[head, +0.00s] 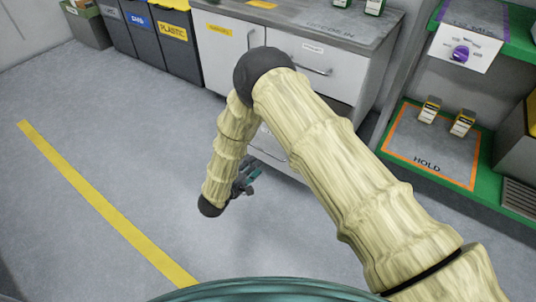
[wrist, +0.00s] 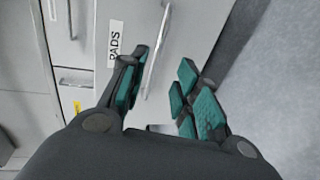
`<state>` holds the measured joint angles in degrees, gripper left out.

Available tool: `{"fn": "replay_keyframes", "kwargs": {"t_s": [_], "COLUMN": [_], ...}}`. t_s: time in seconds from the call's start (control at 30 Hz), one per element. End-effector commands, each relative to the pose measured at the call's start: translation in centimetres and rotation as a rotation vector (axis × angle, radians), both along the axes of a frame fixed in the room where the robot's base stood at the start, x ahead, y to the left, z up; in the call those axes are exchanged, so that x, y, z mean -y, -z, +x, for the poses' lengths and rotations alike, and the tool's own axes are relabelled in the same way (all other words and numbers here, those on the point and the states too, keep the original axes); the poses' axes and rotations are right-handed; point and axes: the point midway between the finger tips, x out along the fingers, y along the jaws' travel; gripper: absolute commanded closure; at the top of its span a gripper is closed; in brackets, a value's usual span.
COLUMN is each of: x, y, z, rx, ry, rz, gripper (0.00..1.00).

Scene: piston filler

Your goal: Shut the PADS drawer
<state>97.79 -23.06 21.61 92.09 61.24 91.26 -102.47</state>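The PADS drawer's white front (wrist: 193,28) fills the upper middle of the wrist view, with its PADS label (wrist: 115,42) left of a long metal bar handle (wrist: 157,50). My gripper (wrist: 163,64) is open, with one teal-padded finger on each side of the handle's line. I cannot tell whether the fingers touch the handle or the front. In the head view my gripper (head: 246,178) is low in front of the cabinet, partly behind my arm. My arm hides much of the lower drawers there, so how far the PADS drawer stands out is unclear.
The cabinet (head: 228,50) has a grey worktop and another handled drawer (head: 295,55). Sorting bins (head: 165,40) stand to its left. A green shelf unit (head: 470,195) with a HOLD mat (head: 425,150) is at the right. The floor (head: 110,130) at left is clear, marked by a yellow line (head: 100,200).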

Motion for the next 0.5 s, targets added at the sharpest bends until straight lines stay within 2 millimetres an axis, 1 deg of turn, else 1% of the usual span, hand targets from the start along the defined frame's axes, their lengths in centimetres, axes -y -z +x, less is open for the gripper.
{"fn": "replay_keyframes", "kwargs": {"t_s": [0.07, 0.17, 0.27, 0.5], "x": [-0.3, -0.2, 0.5, 2.7], "y": [-0.2, -0.1, 0.2, 1.1], "z": [0.1, 0.5, 1.4, 4.4], "rx": [-0.002, -0.004, -0.003, -0.002], "ry": [0.01, 0.012, 0.011, 0.011], "rz": [-0.018, -0.027, -0.027, -0.025], "gripper": [0.68, 0.68, 0.68, 0.68]}}
